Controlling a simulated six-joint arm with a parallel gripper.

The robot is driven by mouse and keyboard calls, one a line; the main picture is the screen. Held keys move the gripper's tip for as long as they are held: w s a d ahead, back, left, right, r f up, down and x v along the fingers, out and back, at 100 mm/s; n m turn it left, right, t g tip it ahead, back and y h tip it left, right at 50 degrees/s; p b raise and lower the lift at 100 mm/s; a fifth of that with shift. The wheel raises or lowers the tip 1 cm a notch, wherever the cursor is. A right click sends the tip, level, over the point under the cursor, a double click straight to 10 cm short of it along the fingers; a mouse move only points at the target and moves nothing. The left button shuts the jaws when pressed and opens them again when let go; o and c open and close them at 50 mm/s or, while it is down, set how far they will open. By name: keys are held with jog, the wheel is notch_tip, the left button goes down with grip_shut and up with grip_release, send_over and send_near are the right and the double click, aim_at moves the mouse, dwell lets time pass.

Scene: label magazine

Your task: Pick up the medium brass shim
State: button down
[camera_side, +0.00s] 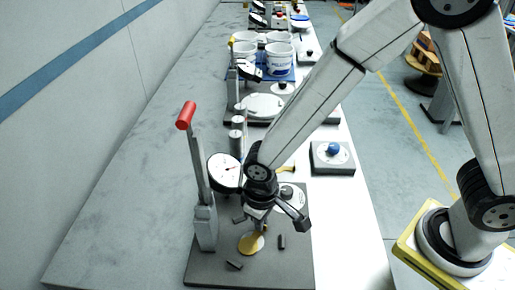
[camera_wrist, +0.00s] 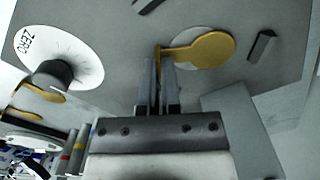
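A round brass shim (camera_side: 251,243) with a narrow tab lies over the dark base plate, below my gripper (camera_side: 262,222) in the side view. In the wrist view the shim's disc (camera_wrist: 208,50) is to the right of the fingertips, and its tab reaches left to them. My gripper (camera_wrist: 161,62) points at the tab, its two fingers close together with a strip of brass between their tips. I cannot tell whether they press on it or whether the shim is clear of the plate. Other brass tabs (camera_wrist: 40,92) show at left in the wrist view; their sizes are unclear.
A red-handled lever (camera_side: 186,115) and a dial gauge (camera_side: 224,171) stand left of my gripper. A white ZERO disc with a dark knob (camera_wrist: 52,75) is nearby. Small dark blocks (camera_side: 282,241) lie on the base plate (camera_side: 215,272). Buckets (camera_side: 279,57) stand farther back.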

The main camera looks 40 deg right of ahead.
jog(key=shift+r, duration=0.5)
jog(key=s+d+r, duration=0.6)
jog(key=s+r, duration=0.5)
jog(key=s, duration=0.1)
jog(key=shift+s+r, duration=0.3)
jog(key=shift+r, duration=0.05)
jog(key=shift+a, duration=0.1)
dwell(0.5)
jog(key=w+a+f+m, duration=0.1)
jog(key=w+a+f, duration=0.1)
jog(key=w, duration=0.4)
jog(key=w+a+f+m, duration=0.2)
jog(key=w+f, duration=0.1)
jog(key=w, duration=0.2)
jog(key=shift+w, duration=0.4)
